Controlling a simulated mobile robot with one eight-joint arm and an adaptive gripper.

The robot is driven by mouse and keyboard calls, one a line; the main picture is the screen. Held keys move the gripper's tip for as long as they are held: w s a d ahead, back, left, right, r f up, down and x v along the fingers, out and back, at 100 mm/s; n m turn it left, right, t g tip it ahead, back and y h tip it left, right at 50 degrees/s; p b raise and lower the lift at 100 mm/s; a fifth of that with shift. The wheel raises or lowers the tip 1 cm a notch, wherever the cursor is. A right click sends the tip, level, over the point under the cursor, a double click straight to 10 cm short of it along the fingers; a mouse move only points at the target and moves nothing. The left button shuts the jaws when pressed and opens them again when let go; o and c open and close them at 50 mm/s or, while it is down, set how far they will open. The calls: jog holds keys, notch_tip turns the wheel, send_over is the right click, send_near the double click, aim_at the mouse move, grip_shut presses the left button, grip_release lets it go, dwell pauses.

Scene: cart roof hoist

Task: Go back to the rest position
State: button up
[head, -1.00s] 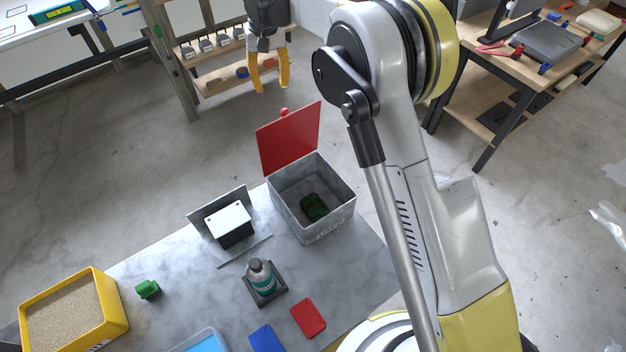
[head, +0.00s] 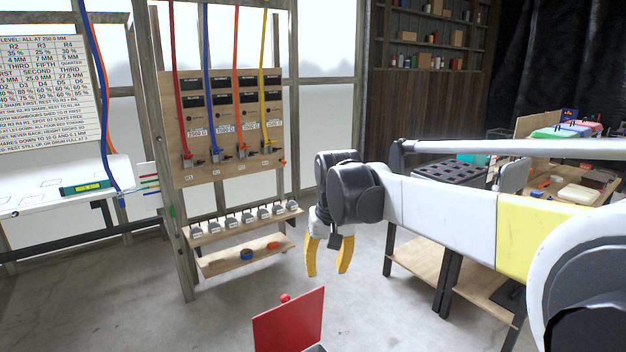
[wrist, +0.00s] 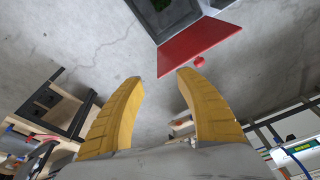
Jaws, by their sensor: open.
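My gripper (head: 327,272) hangs with its two yellow fingers pointing down, open and empty, over bare floor in the head view. It is above and a little right of the red lid (head: 290,322) of the grey box, which stands raised with a red knob at its top edge. In the wrist view my gripper (wrist: 158,80) shows its fingers spread with only floor between them. The red lid (wrist: 197,46) and part of the grey box (wrist: 163,18) lie beyond the fingertips there. Most of the box is below the head view's edge.
A wooden board (head: 225,125) with red, blue, orange and yellow cords stands at the back. Below it a shelf (head: 245,225) carries several grey blocks. A wooden workbench (head: 430,262) stands behind my arm at the right. The floor at the left front is clear.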

jog(key=s+d+f+m+t+b, duration=0.1)
jog(key=s+d+f+b, duration=0.15)
jog(key=s+d, duration=0.35)
jog(key=s+d+f+t+b, duration=0.1)
jog(key=s+d+f+b, duration=0.2)
jog(key=s, duration=0.5)
jog(key=s+d+f+t+b, duration=0.1)
jog(key=s+d+f+b, duration=0.1)
jog(key=s, duration=0.4)
jog(key=s+d+f+m+t+b, duration=0.1)
jog(key=s+d+f+b, duration=0.1)
jog(key=s+d+f, duration=0.3)
notch_tip(320, 180, down, 2)
jog(key=shift+s+f+t+h, duration=0.2)
jog(key=shift+s+t+h, duration=0.1)
jog(key=shift+s, duration=0.05)
